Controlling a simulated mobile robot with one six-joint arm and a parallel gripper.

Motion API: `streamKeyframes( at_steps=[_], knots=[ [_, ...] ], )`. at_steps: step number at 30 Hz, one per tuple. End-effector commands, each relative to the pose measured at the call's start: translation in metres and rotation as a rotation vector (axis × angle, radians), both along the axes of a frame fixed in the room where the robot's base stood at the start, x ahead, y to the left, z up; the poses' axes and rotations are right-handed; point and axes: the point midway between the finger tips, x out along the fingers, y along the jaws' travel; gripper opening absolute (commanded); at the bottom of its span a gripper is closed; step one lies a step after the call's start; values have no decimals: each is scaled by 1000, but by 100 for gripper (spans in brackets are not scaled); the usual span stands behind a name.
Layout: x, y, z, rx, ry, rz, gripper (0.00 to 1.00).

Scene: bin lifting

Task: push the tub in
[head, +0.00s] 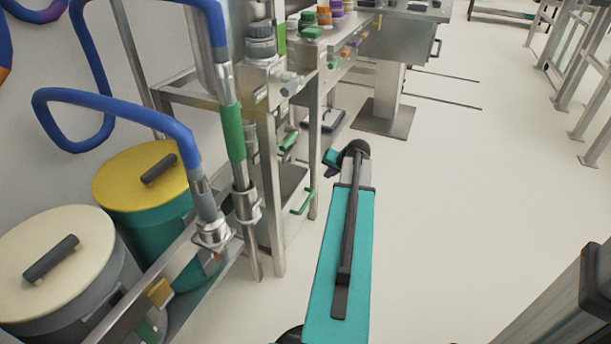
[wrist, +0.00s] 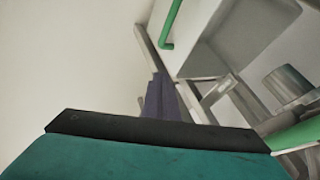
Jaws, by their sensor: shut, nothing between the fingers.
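The tub (head: 292,222) is a grey box low inside the steel frame at the middle left of the head view, with a green handle (head: 303,203) on the side facing the aisle. In the wrist view the tub (wrist: 245,42) is at the upper right and its green handle (wrist: 169,28) at the top. My gripper (wrist: 160,97) shows as dark fingers, closed together and empty, below the handle in the picture and apart from it. In the head view my teal arm stands right of the tub; the fingertips cannot be made out there.
The steel frame (head: 275,190) has posts beside the tub. Blue hoses (head: 120,112), a yellow-lidded drum (head: 145,175) and a cream-lidded drum (head: 60,255) stand left. A steel pedestal table (head: 385,95) is behind. The pale floor (head: 455,190) to the right is open.

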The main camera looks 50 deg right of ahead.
Motion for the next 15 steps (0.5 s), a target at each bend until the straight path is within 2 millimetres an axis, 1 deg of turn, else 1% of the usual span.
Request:
streamKeyframes(
  at_steps=[10, 15],
  knots=[
    [0, 0, 0, 0, 0, 0, 0],
    [2, -1, -3, 0, 0, 0, 0]
  ],
)
